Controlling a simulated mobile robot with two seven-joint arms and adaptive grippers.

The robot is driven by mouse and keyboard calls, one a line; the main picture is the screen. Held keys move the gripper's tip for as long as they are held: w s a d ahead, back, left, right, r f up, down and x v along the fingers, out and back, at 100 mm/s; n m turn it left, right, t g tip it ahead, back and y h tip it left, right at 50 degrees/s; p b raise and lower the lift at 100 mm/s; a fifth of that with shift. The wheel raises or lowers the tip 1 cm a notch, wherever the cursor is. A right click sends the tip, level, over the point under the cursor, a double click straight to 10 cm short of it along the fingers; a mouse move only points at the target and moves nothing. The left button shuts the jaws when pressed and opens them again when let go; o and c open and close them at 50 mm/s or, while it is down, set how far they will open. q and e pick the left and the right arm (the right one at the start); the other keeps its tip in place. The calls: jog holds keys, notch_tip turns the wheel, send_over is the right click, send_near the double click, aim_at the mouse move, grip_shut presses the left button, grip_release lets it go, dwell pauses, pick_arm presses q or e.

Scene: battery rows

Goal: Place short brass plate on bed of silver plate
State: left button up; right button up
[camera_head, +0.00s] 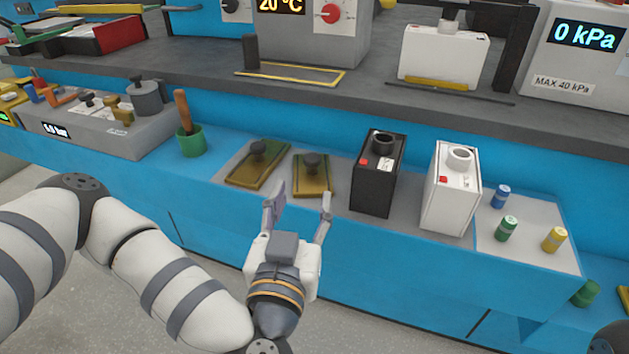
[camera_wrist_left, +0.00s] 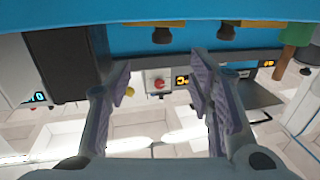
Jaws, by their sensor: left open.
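The shorter brass plate (camera_head: 316,188) with a dark round knob lies on the grey top of the blue bench. It also shows at the top of the left wrist view (camera_wrist_left: 150,23). A longer brass plate (camera_head: 243,180) with a similar knob lies left of it. My left gripper (camera_head: 299,203) is open and empty, in front of the shorter plate and apart from it. Its two spread fingers also show in the left wrist view (camera_wrist_left: 160,70). I cannot tell which surface is the silver plate. My right gripper is not in view.
A black battery (camera_head: 374,185) and a white battery (camera_head: 450,200) stand right of the plates. Several small coloured cells, one of them blue (camera_head: 500,196), stand beyond. A green cup (camera_head: 192,143) stands left. A grey shelf with instruments runs behind.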

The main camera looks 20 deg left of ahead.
aim_at(310, 162)
pick_arm(q)
jog(key=shift+w+f+b, duration=0.2)
jog(key=shift+w+b, duration=0.65)
jog(key=shift+w, duration=0.15)
jog(key=w, duration=0.2)
jog(key=w+a+b, duration=0.1)
jog(key=w, duration=0.2)
jog(key=w+a, duration=0.1)
jog(key=w, duration=0.2)
jog(key=shift+a+r+b, duration=0.1)
jog(key=shift+b, duration=0.25)
jog(key=shift+w, duration=0.35)
jog(key=shift+r, duration=0.1)
grip_shut()
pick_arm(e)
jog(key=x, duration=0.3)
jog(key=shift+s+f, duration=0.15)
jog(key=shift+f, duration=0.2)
